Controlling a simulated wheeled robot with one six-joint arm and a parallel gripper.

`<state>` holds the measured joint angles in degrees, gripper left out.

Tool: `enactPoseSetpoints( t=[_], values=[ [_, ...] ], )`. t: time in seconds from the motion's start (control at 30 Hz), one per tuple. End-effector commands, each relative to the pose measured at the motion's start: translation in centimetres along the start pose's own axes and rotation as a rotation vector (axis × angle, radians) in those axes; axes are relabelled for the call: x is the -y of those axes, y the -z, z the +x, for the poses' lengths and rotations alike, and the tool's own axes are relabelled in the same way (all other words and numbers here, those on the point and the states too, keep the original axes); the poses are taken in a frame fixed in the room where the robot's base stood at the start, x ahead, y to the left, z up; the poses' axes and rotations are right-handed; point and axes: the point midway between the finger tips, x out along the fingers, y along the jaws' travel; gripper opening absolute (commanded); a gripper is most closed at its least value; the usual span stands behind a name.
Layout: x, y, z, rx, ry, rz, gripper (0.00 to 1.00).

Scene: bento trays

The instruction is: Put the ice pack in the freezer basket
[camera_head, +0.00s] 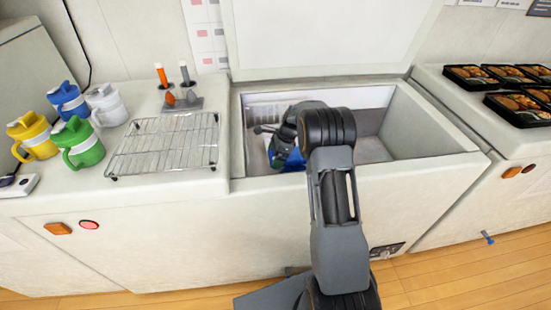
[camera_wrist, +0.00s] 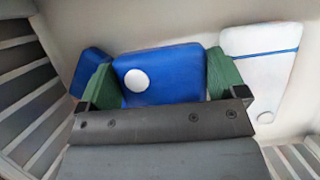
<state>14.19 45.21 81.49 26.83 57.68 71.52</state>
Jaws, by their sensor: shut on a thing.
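The ice pack is a blue block (camera_wrist: 175,70) with a round white cap, seen in the wrist view. My gripper (camera_wrist: 160,82) has its green fingers pressed on both sides of it. In the head view my gripper (camera_head: 283,142) is down inside the open freezer (camera_head: 440,140), and part of the blue pack (camera_head: 293,162) shows below it. A pale slatted wall, perhaps the freezer basket (camera_head: 265,110), shows at the left inside the freezer. My arm hides much of the interior. I cannot tell whether the pack touches the surface beneath it.
In the wrist view a second blue piece (camera_wrist: 90,68) lies left of the pack, and a white pack with a blue stripe (camera_wrist: 258,68) lies right. Grey slats (camera_wrist: 25,85) stand at the left. A wire rack (camera_head: 165,145) and several coloured jugs stand left of the freezer; black bento trays (camera_head: 520,105) lie right.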

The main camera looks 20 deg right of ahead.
Motion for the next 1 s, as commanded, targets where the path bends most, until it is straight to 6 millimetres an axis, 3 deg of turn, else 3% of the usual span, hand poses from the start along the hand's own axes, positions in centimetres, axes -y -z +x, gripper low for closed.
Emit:
enactPoseSetpoints(
  t=[0.07, 0.47, 0.5, 0.57, 0.83, 1.0],
  values=[
    [0.0, 0.3, 0.8, 0.0, 0.001, 0.0, 0.57],
    [0.0, 0.5, 1.1, 0.0, 0.002, 0.0, 0.57],
    [0.0, 0.5, 1.2, 0.0, 0.001, 0.001, 0.92],
    [0.0, 0.5, 1.1, 0.0, 0.001, 0.001, 0.98],
    [0.0, 0.4, 1.0, 0.0, 0.001, 0.0, 1.0],
    [0.1, 0.3, -0.9, 0.0, 0.004, 0.001, 1.0]
  ],
)
